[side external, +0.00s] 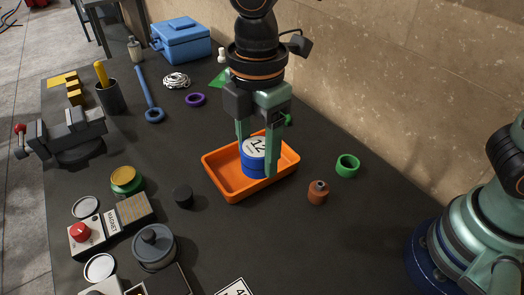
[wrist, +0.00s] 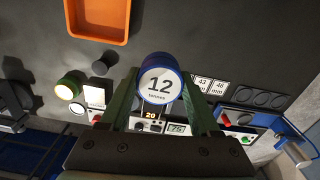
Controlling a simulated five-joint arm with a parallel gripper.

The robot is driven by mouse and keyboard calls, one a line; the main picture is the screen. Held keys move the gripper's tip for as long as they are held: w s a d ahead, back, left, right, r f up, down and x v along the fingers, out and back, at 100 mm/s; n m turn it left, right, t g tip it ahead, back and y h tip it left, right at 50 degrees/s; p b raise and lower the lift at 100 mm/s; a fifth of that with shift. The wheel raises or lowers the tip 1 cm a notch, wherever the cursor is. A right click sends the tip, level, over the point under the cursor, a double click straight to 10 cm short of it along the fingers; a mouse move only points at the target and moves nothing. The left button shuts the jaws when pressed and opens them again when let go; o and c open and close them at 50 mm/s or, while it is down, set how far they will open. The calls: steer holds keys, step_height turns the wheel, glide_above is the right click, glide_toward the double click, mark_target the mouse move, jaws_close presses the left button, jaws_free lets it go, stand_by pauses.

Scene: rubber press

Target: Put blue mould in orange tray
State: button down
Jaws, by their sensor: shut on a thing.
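The blue mould (side external: 254,160) is a short round block with a white top label reading 12. My gripper (side external: 256,156) is shut on it, one green finger on each side, and the mould looks upright. The orange tray (side external: 222,170) is a shallow rectangle. In the side view the mould overlaps the tray's middle. In the wrist view the mould (wrist: 158,85) shows below and right of the tray (wrist: 99,17), with dark table between them. Its height above the tray is hard to tell.
A green ring (side external: 347,165) and a brown weight (side external: 318,192) lie right of the tray. A black knob (side external: 183,196) stands to its left. A grey lidded pot (side external: 154,246) and a magnet box (side external: 92,233) are nearer the camera. A wall (side external: 400,70) runs behind.

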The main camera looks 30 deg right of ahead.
steer(key=w+d, duration=0.4)
steer(key=w, duration=0.4)
steer(key=w+d, duration=0.4)
steer(key=w, duration=0.3)
steer(key=shift+n, duration=0.3)
steer(key=f, duration=1.9)
steer(key=shift+w, duration=0.2)
steer(key=shift+f, duration=0.1)
steer(key=shift+c, duration=0.6)
jaws_free()
steer(key=shift+f, duration=0.1)
